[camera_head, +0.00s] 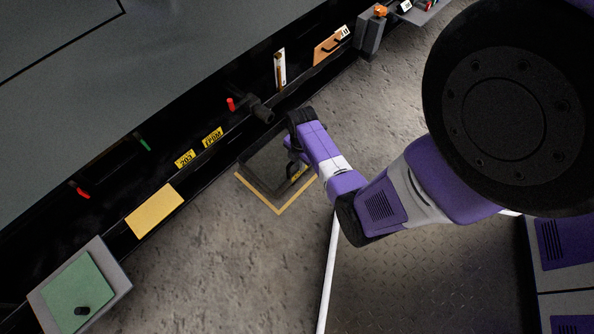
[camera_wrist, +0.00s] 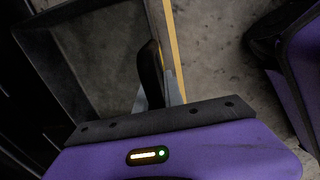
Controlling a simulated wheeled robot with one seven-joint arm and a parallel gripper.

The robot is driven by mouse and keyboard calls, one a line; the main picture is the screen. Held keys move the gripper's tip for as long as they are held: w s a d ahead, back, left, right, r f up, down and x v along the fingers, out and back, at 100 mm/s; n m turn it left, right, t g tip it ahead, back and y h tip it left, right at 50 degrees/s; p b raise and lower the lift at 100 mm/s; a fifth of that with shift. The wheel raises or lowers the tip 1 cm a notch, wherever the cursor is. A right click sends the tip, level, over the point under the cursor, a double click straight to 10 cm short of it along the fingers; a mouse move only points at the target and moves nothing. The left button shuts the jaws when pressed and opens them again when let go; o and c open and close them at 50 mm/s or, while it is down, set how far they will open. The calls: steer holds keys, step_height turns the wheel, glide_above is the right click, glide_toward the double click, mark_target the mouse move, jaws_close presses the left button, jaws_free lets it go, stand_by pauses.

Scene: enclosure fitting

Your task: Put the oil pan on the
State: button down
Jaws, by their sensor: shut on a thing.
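In the wrist view, the pan's dark wall (camera_wrist: 50,65) runs down the left, and a yellow edge (camera_wrist: 172,45) passes by the black finger of my gripper (camera_wrist: 160,75). The other finger is mostly hidden. I cannot tell whether the pan touches the floor.
A black ledge with yellow labels (camera_head: 185,159), a tan plate (camera_head: 154,210) and a red-tipped black fitting (camera_head: 258,108) runs diagonally at the left. A green-topped grey box (camera_head: 112,282) stands lower left. Concrete floor (camera_head: 215,270) is clear below the pan. A white strip (camera_head: 328,270) borders a tread plate (camera_head: 420,290).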

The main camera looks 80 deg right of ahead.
steer(key=shift+w+d+f+b, duration=0.1)
steer(key=shift+f+b, duration=1.1)
steer(key=shift+f, duration=1.15)
steer(key=c, duration=1.5)
jaws_free()
steer(key=shift+o, duration=0.2)
